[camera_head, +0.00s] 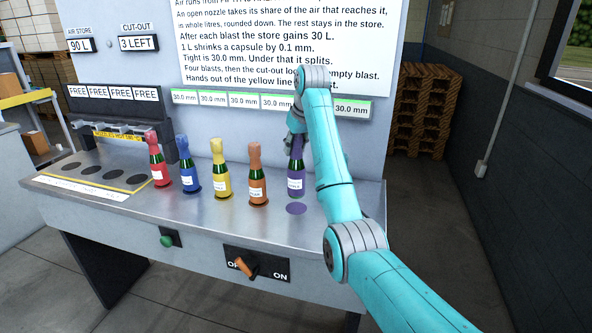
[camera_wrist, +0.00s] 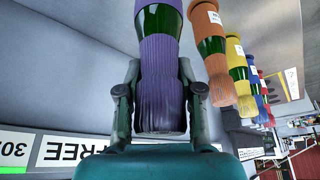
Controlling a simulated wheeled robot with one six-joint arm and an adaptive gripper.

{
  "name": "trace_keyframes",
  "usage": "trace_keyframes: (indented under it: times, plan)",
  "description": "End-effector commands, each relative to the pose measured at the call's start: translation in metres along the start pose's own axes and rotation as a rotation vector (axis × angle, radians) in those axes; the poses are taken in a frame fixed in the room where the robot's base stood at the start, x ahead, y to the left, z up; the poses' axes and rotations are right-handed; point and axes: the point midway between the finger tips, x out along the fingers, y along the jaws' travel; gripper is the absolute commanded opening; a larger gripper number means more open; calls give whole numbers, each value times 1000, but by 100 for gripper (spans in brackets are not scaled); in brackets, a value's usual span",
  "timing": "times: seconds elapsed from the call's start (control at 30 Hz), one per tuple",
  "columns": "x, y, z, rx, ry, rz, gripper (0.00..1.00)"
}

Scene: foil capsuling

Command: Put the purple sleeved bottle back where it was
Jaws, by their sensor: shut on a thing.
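The purple sleeved bottle (camera_head: 296,180) is upright at the right end of the row, held by its sleeved neck. In the head view its base shows just above and behind a purple round mark (camera_head: 296,208) on the bench, so the bottle appears lifted; the exact gap is hard to tell. My gripper (camera_head: 296,140) is shut on the purple sleeve, partly hidden by my arm. In the wrist view the purple sleeve (camera_wrist: 162,85) fills the space between the two fingers (camera_wrist: 155,97).
Orange (camera_head: 257,185), yellow (camera_head: 220,180), blue (camera_head: 187,175) and red (camera_head: 157,170) bottles stand to the left on the metal bench (camera_head: 130,215). The nozzle station (camera_head: 115,125) is at far left. A switch (camera_head: 245,266) and green button (camera_head: 167,241) are on the front.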

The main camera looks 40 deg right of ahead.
Motion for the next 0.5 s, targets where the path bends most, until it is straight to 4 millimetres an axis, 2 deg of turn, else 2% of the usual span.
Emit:
trace_keyframes:
  times: [0.27, 0.5]
  plan:
    - [19, 0, 8, 0, 2, 1, 0]
    - [46, 0, 19, 0, 2, 1, 0]
